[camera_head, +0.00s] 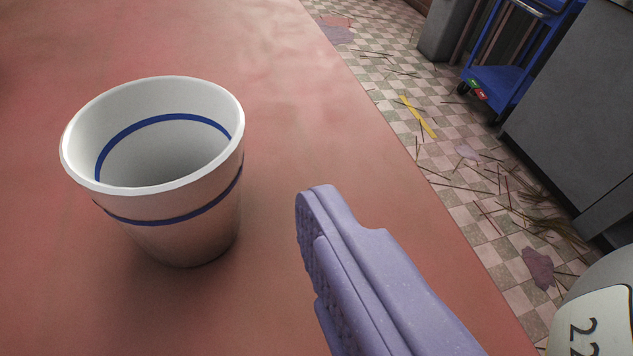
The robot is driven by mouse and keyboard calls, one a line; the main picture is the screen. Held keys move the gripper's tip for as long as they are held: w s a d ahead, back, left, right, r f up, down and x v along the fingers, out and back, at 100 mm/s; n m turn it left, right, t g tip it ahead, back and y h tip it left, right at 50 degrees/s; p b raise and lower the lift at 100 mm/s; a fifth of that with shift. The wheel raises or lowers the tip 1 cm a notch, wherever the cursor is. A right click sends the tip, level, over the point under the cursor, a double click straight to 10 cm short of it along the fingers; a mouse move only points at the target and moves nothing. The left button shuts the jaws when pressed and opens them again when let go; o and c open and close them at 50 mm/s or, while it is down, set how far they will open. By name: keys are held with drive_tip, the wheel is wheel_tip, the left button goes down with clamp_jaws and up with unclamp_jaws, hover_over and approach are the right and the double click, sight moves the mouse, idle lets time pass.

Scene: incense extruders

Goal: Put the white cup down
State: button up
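The white cup (190,225) stands upright on the reddish tabletop (310,90) at the left of the view. It has a blue band around its outside and another inside, and the part of its inside that I can see looks empty. My gripper (330,235) shows as lavender finger parts to the right of the cup, with a ridged pad side facing left. A clear gap of tabletop lies between it and the cup, and it does not touch the cup. I cannot make out two separate fingertips, so its opening is unclear.
The table's right edge runs diagonally down the view. Beyond it is a checkered floor with scattered sticks and a yellow strip (418,117). A blue cart (500,82) and a grey cabinet (575,105) stand at the upper right. The tabletop behind the cup is clear.

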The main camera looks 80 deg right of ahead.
sight(156, 187)
drive_tip(key=b+x, duration=0.4)
drive_tip(key=x, duration=0.3)
drive_tip(key=shift+d, duration=0.2)
drive_tip(key=shift+w+d, duration=0.25)
drive_tip(key=shift+w, duration=0.05)
drive_tip(key=shift+c, duration=0.5)
drive_tip(key=c, duration=1.1)
drive_tip(key=shift+o, duration=0.2)
drive_tip(key=shift+r, duration=0.1)
